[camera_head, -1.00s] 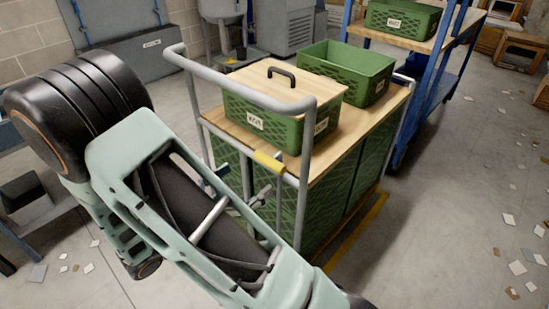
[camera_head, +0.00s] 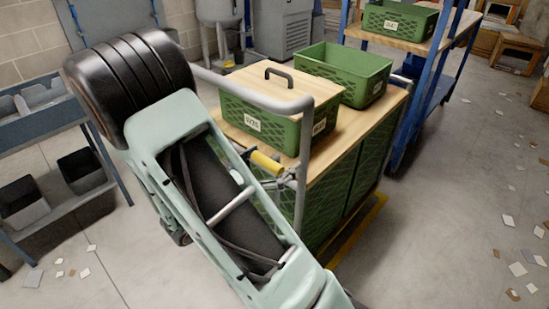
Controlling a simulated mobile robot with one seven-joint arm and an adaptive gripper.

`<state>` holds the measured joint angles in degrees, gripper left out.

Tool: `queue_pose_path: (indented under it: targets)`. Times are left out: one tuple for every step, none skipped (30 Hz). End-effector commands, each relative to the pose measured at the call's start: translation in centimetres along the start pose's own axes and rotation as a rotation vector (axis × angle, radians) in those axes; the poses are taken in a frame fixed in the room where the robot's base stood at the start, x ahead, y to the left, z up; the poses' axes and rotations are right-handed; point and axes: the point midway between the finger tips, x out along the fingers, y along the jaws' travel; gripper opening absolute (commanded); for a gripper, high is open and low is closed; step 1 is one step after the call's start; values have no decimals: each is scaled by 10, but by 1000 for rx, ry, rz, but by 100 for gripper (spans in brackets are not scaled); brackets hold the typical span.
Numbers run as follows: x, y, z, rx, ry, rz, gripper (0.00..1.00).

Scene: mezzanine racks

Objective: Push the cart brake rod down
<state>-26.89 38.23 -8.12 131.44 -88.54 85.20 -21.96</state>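The cart (camera_head: 345,150) has a grey tubular push handle, a wooden top and green mesh sides. A short rod with a yellow grip (camera_head: 266,163), which looks like the brake rod, crosses the handle end below the top bar and slopes down to the right. My pale green arm fills the front left and hides the cart's lower left side. Grey metal parts, apparently of my gripper (camera_head: 288,179), show just beside the right end of the yellow grip. Contact and finger opening cannot be made out.
A lidded green crate (camera_head: 285,133) and an open green crate (camera_head: 372,92) stand on the cart. A blue-framed shelf (camera_head: 425,95) is behind right. A grey bin rack (camera_head: 50,150) stands at left. The floor on the right is open, with scattered paper scraps.

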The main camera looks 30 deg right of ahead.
Motion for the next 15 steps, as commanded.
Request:
queue_pose_path:
  targets:
    - [0, 0, 0, 0, 0, 0, 95]
    - [0, 0, 0, 0, 0, 0, 92]
    - [0, 0, 0, 0, 0, 0, 88]
    - [0, 0, 0, 0, 0, 0, 84]
    - [0, 0, 0, 0, 0, 0, 81]
    - [0, 0, 0, 0, 0, 0, 77]
    - [0, 0, 0, 0, 0, 0, 73]
    - [0, 0, 0, 0, 0, 0, 70]
    - [0, 0, 0, 0, 0, 0, 66]
    - [0, 0, 0, 0, 0, 0, 62]
    - [0, 0, 0, 0, 0, 0, 59]
    - [0, 0, 0, 0, 0, 0, 55]
    - [0, 0, 0, 0, 0, 0, 51]
    - [0, 0, 0, 0, 0, 0, 48]
    - [0, 0, 0, 0, 0, 0, 44]
